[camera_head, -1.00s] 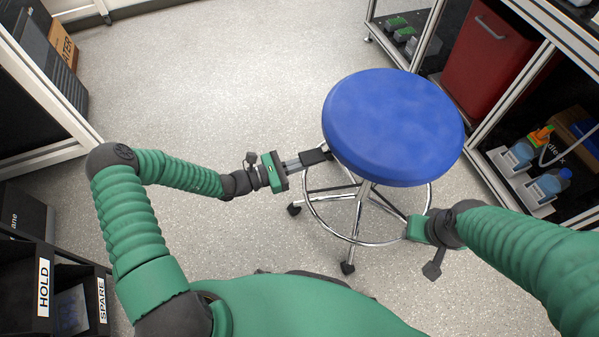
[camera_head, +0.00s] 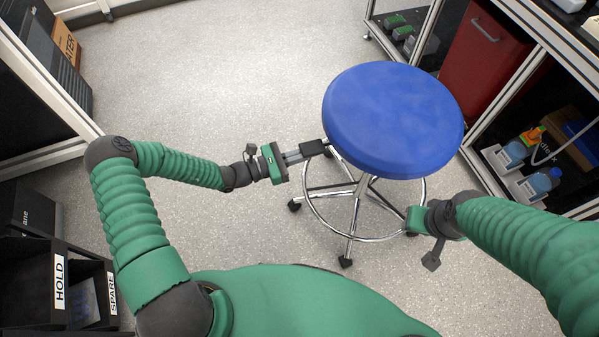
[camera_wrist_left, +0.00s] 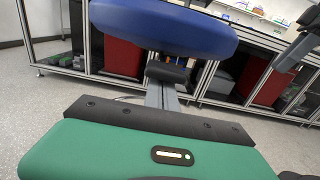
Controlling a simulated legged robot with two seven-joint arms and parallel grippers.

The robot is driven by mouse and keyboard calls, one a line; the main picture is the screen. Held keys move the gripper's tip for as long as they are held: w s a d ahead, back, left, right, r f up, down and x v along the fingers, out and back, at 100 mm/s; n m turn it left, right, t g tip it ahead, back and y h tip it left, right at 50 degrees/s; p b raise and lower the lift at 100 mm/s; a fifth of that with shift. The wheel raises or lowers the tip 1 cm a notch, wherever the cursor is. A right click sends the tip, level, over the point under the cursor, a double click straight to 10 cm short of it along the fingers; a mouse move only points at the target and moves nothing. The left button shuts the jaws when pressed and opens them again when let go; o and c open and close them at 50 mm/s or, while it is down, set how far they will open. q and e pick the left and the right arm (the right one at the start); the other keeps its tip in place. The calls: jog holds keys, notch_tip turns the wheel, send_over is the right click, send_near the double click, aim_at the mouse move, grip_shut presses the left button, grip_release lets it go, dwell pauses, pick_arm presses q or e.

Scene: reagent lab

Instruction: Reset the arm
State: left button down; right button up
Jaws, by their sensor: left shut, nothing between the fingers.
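My left gripper (camera_head: 314,148) reaches in from the left in the head view, with its fingers together and nothing between them. Its tip is close to the left edge of the blue round stool seat (camera_head: 393,112); I cannot tell whether they touch. In the left wrist view the closed fingers (camera_wrist_left: 167,73) point forward, with the stool seat (camera_wrist_left: 165,27) just above them in the picture. My right arm (camera_head: 530,240) comes in from the right, and its gripper's green body (camera_head: 417,219) shows beside the stool's base. Its fingertips are hidden or too small to judge.
The stool's chrome foot ring (camera_head: 318,212) stands on grey floor. A bin unit labelled HOLD (camera_head: 59,281) and SPARE is at lower left. The upper middle floor is clear.

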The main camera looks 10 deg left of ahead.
pick_arm(q)
jog(key=shift+r+p, duration=0.45)
jog(key=shift+r, duration=0.25)
jog(key=shift+f, duration=0.1)
jog(key=shift+f+b, duration=1.65)
jog(key=shift+f, duration=0.95)
jog(key=p+v, duration=0.2)
jog(key=v, duration=0.8)
jog(key=shift+s+d, duration=0.1)
jog(key=shift+s, duration=0.05)
